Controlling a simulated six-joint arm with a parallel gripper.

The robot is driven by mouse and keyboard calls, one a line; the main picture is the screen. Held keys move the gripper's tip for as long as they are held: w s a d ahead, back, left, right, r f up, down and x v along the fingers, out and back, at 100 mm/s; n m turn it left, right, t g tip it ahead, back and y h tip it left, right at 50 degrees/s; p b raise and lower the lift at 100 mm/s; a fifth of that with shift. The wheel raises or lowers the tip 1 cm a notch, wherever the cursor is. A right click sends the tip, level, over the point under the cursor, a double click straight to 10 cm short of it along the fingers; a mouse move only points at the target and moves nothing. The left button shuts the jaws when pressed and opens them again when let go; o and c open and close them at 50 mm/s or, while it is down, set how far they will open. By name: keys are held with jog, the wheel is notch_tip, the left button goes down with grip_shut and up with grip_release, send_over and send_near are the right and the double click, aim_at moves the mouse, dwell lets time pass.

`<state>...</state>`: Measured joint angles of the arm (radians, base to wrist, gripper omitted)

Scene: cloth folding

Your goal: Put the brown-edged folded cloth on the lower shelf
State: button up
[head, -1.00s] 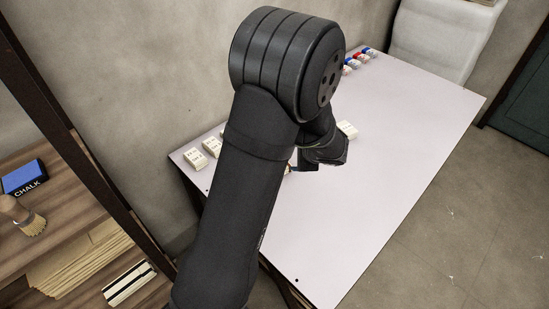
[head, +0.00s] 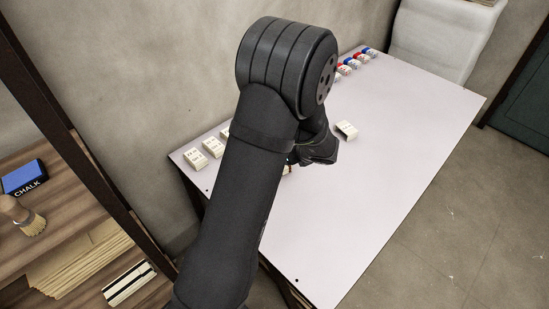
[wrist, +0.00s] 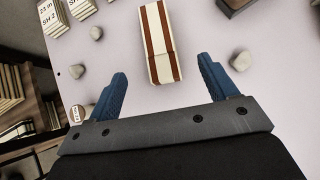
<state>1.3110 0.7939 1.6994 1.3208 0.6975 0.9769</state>
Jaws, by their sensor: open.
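In the wrist view, a folded white cloth with brown stripes along its long edges (wrist: 159,45) lies on the pale table. My gripper (wrist: 162,78) is open, with its two blue fingers apart. In the head view my arm hides the cloth and the fingers; the wrist end of my arm is over the table (head: 390,170). I cannot tell which surface is the lower shelf; part of a wooden shelf unit (head: 75,238) shows at the left.
Small grey stones (wrist: 240,61) lie around the cloth. White labelled blocks (head: 346,130) and several red, blue and white items (head: 352,63) stand on the table. A chalk box (head: 25,178) and a brush (head: 28,220) are on the shelf unit. The table's right side is clear.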

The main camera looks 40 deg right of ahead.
jog(key=x, duration=0.7)
jog(key=shift+w+f, duration=0.25)
jog(key=shift+a+x, duration=0.2)
jog(key=shift+x, duration=2.7)
jog(key=shift+c, duration=0.5)
jog(key=c, duration=1.2)
jog(key=shift+r, duration=0.15)
notch_tip(320, 180, up, 4)
jog(key=shift+f, duration=0.1)
jog(key=s+r, duration=0.2)
jog(key=s, duration=0.2)
jog(key=s+r, duration=0.2)
jog(key=s, duration=0.1)
jog(key=s+d+r, duration=0.1)
jog(key=s+r, duration=0.2)
jog(key=s, duration=0.1)
jog(key=shift+s, duration=0.35)
